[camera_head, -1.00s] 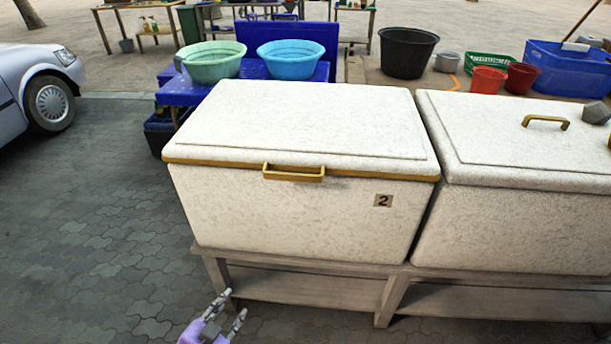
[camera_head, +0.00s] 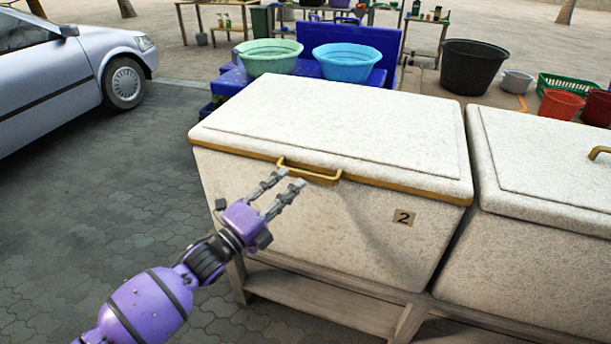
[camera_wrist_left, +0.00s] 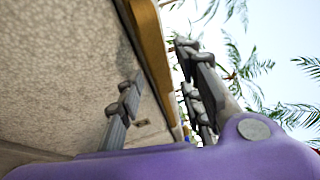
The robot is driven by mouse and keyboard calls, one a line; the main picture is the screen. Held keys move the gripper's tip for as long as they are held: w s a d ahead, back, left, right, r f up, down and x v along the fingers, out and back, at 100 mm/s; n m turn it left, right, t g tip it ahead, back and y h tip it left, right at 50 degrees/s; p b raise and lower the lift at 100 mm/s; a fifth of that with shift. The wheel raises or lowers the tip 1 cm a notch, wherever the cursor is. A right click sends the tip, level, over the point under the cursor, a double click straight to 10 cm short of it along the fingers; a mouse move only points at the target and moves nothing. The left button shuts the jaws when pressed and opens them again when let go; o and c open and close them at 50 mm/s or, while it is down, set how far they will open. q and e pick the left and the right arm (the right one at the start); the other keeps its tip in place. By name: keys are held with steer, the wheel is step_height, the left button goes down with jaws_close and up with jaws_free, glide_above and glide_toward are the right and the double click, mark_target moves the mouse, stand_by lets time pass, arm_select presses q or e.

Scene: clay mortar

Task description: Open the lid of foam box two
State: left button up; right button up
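Foam box two (camera_head: 310,215) is a white speckled chest with a "2" label (camera_head: 403,217) on its front. Its lid (camera_head: 340,125) lies closed, with a yellow-brown edge strip and a yellow handle (camera_head: 309,171) at the front. My left gripper (camera_head: 287,185) is open and empty in front of the box, its fingertips close to the left end of the handle; I cannot tell if they touch it. In the left wrist view the open fingers (camera_wrist_left: 160,95) lie on either side of the yellow edge (camera_wrist_left: 152,60), with the box front (camera_wrist_left: 70,75) at left. My right gripper is not in view.
The box stands on a wooden stand (camera_head: 325,297). A second foam box (camera_head: 540,235) stands close on the right. Behind are a green basin (camera_head: 268,57), a blue basin (camera_head: 347,63) and a black tub (camera_head: 472,66). A car (camera_head: 65,75) is at the left; the paving before it is clear.

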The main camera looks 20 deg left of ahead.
mark_target(305, 176)
arm_select(q)
steer(key=x, duration=0.5)
steer(key=shift+w+d, duration=0.3)
jaws_close()
